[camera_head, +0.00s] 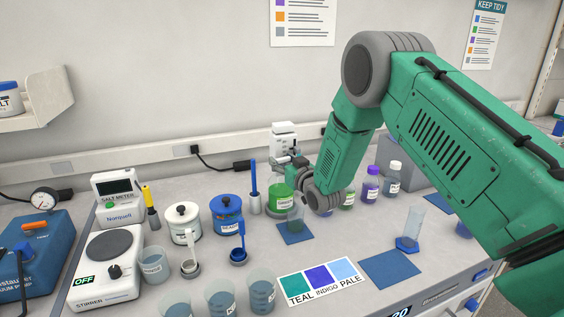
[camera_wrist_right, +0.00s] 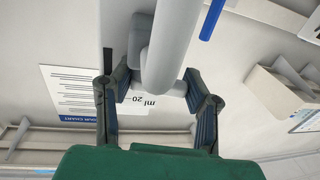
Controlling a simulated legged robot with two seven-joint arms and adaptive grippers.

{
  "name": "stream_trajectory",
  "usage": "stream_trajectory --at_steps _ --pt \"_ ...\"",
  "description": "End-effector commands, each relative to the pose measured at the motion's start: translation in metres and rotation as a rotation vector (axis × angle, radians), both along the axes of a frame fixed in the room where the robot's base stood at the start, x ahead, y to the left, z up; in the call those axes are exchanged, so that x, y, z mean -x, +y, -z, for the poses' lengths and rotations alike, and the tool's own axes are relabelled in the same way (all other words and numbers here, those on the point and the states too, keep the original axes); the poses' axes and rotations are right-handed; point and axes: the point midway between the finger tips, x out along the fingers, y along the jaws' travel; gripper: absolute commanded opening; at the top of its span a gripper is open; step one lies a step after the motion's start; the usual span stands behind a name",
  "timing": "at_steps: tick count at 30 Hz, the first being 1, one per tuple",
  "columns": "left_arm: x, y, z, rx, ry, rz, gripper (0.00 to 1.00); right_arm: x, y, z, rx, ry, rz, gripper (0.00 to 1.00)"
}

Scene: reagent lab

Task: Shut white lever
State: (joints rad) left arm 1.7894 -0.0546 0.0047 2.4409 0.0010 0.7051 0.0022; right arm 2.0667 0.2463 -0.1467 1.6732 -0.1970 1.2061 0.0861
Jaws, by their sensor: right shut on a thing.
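A white bottle-top dispenser (camera_head: 284,135) stands above a green-labelled bottle (camera_head: 281,197) at the middle back of the bench. My right gripper (camera_head: 296,165) is at its lower part, with the wrist just to its right. In the wrist view, my right gripper's two dark fingers (camera_wrist_right: 157,92) are closed on a pale grey rounded part (camera_wrist_right: 172,50), with a white piece marked "20" and "ml" behind it. The white lever cannot be told apart clearly from the dispenser. My left gripper is not in view.
Close to the gripper stand a holder with a blue stick (camera_head: 254,185), a blue mat (camera_head: 295,233) and a purple-capped bottle (camera_head: 371,185). Blue and white jars, beakers and a stirrer (camera_head: 104,268) fill the left. A colour card (camera_head: 320,281) lies in front.

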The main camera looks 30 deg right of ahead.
Motion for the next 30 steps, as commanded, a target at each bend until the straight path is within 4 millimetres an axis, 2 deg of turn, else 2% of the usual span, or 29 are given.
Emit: stream_trajectory --at_steps 7,18,19,21,30 --pt "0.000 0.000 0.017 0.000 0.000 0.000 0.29 -0.002 0.000 0.002 -0.001 -0.001 0.118 0.13" --pt "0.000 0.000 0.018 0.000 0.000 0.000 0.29 -0.002 -0.001 0.000 0.000 0.000 0.151 0.13" --pt "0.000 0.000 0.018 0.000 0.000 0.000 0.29 -0.002 -0.001 0.000 -0.001 0.000 0.151 0.45" --pt "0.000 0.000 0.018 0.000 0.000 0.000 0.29 -0.002 -0.001 0.000 0.000 0.000 0.151 0.65" --pt "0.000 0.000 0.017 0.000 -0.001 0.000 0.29 -0.002 -0.001 0.000 0.000 0.000 0.150 0.65"
